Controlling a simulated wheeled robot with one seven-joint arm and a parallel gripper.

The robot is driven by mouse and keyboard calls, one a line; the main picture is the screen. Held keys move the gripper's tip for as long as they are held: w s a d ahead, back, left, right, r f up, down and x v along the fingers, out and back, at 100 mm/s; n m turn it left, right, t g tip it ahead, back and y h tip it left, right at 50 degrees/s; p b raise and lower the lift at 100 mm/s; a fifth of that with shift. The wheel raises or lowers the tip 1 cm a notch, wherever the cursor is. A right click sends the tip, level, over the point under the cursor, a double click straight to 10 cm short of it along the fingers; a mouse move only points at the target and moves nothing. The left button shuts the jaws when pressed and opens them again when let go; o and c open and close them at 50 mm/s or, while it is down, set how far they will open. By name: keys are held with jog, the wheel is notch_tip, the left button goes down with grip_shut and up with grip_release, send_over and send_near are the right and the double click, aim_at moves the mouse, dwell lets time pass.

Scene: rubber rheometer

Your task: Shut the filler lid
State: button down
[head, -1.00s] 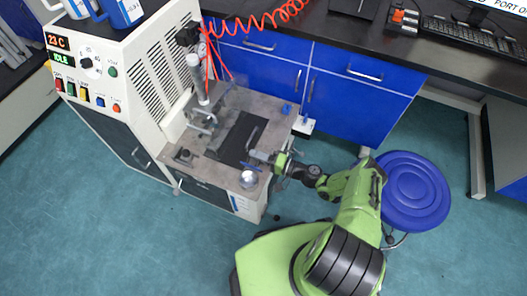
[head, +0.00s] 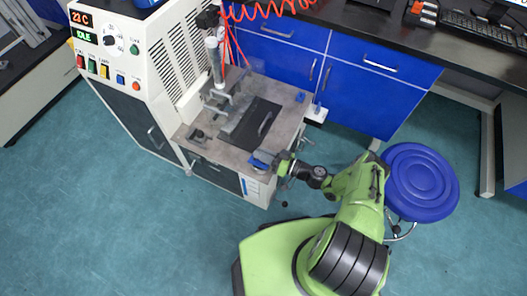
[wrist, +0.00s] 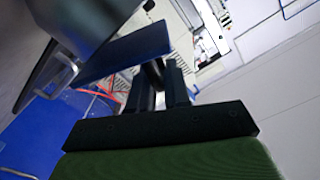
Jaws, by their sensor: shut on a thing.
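The filler lid is a small blue flap (head: 261,161) at the front right corner of the machine's bench top in the head view. In the wrist view it appears as a blue plate (wrist: 125,52) just beyond my fingers. My gripper (head: 276,157) is at the lid from the right; in the wrist view its two dark fingers (wrist: 158,92) are closed around a dark piece by the plate. The opening under the lid is hidden in the head view. I cannot tell whether the lid is fully flat.
The machine's control panel (head: 108,45) stands at the left. A dark mat (head: 252,124) with a handle lies on the bench top behind the lid. A blue stool (head: 420,182) stands right of my arm. Blue cabinets (head: 357,95) are behind. Floor in front is clear.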

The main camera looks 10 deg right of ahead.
jog(key=shift+s+a+f+n, duration=0.3)
jog(key=shift+s+f+n, duration=0.1)
jog(key=shift+n, duration=0.5)
jog(key=shift+s+a+f+n, duration=0.3)
jog(key=shift+s+f+n, duration=0.1)
jog(key=shift+n, duration=0.5)
jog(key=shift+s, duration=0.1)
jog(key=c, duration=1.2)
grip_release()
jog(key=shift+o, duration=0.2)
jog(key=shift+d, duration=0.1)
jog(key=v, duration=1.5)
jog(key=shift+d+p, duration=0.3)
jog(key=shift+p, duration=0.1)
